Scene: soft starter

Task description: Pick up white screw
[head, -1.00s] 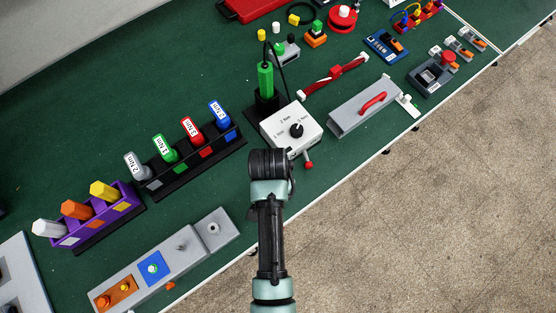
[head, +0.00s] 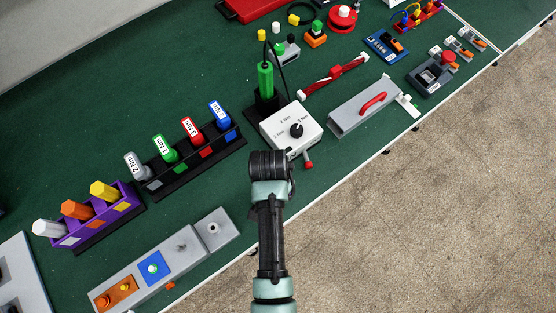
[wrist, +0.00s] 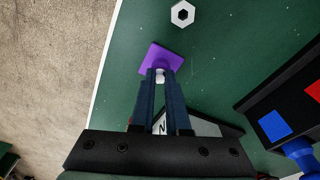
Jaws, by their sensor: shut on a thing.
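In the wrist view, my gripper (wrist: 159,76) points at the green table with its two blue-grey fingers close together. It is shut on a small white piece (wrist: 160,77), which appears to be the white screw. Most of this piece is hidden by the fingers. A purple square plate (wrist: 157,54) lies right at the fingertips; I cannot tell whether it is joined to the white piece. A white hexagonal part with a dark centre (wrist: 175,15) lies apart, beyond the plate. In the head view my arm hides the fingers and the held piece.
A white torque box (head: 284,120) stands right beside my arm. A black rack (head: 230,137) with labelled sockets and a purple rack (head: 136,202) are to the left. A grey block (head: 213,222) lies at the lower left. The table edge is close on the right.

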